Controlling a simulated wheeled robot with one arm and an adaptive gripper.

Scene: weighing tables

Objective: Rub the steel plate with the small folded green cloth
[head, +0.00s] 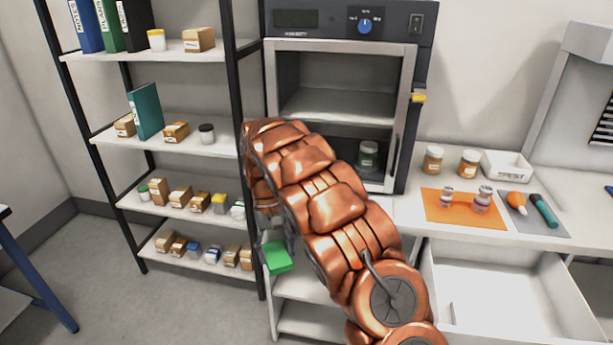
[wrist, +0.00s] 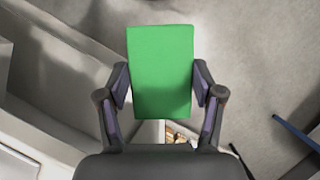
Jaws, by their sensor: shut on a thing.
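The small folded green cloth (head: 277,258) hangs beyond my copper-coloured arm in the head view, below the humidity oven. In the wrist view the green cloth (wrist: 160,68) is a flat upright rectangle between the two fingers of my gripper (wrist: 161,90). The fingers press on its two sides, so my gripper is shut on it. In the head view my gripper (head: 275,235) is mostly hidden behind my arm. I cannot make out the steel plate for certain in either view.
A shelf rack (head: 170,140) with boxes and jars stands at the left. A drawer (head: 500,300) stands open below.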

